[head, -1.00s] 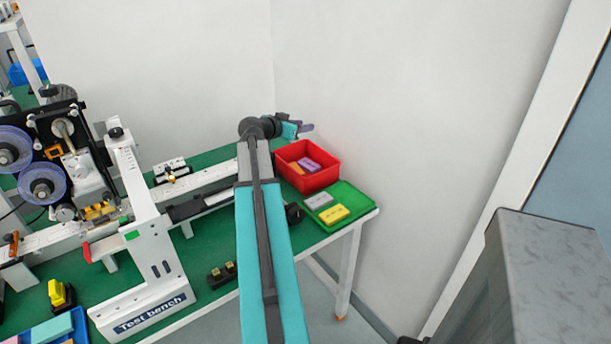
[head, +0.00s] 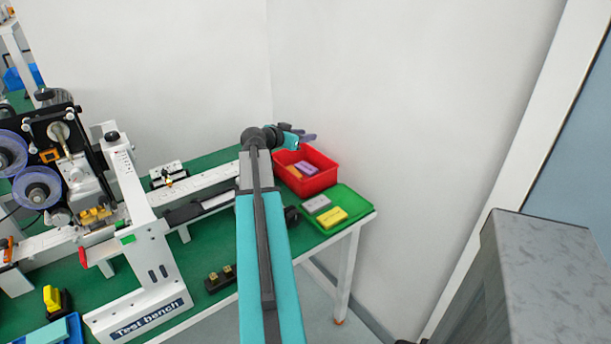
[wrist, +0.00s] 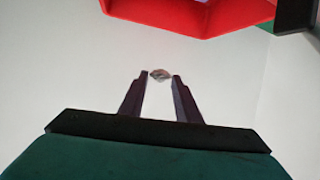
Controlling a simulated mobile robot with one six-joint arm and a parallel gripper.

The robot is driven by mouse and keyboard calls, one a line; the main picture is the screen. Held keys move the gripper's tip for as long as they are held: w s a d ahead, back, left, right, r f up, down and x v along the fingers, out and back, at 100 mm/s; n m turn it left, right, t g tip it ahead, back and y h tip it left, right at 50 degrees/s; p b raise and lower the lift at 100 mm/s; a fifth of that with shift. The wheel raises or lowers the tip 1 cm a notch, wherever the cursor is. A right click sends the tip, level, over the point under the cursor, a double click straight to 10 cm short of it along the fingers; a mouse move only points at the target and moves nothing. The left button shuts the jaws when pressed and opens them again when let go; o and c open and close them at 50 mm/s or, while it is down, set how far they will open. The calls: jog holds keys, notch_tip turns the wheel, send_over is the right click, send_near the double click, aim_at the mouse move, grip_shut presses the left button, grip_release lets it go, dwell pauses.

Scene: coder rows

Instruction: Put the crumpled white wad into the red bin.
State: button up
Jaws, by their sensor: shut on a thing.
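My gripper (wrist: 160,82) is shut on a small crumpled wad (wrist: 161,74), which looks pale grey-brown between the fingertips in the wrist view. In the head view my gripper (head: 304,136) is at the end of the arm, just above and behind the back left of the red bin (head: 318,183); the wad cannot be made out there. The red bin stands on the green bench top and holds a purple block and an orange block. The bin's red edge also shows at the top of the wrist view (wrist: 215,22), apart from the wad.
A green tray (head: 352,203) with a grey block (head: 316,204) and a yellow block (head: 332,217) lies in front of the bin. White walls stand close behind and to the right. A test bench machine (head: 150,245) fills the left. A grey cabinet (head: 545,265) is at lower right.

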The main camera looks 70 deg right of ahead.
jog(key=shift+f, duration=1.8)
jog(key=o, duration=1.1)
jog(key=shift+a, duration=0.1)
jog(key=b+v, duration=0.2)
jog(key=v, duration=1.1)
jog(key=shift+a+r, duration=0.25)
jog(key=shift+a, duration=0.05)
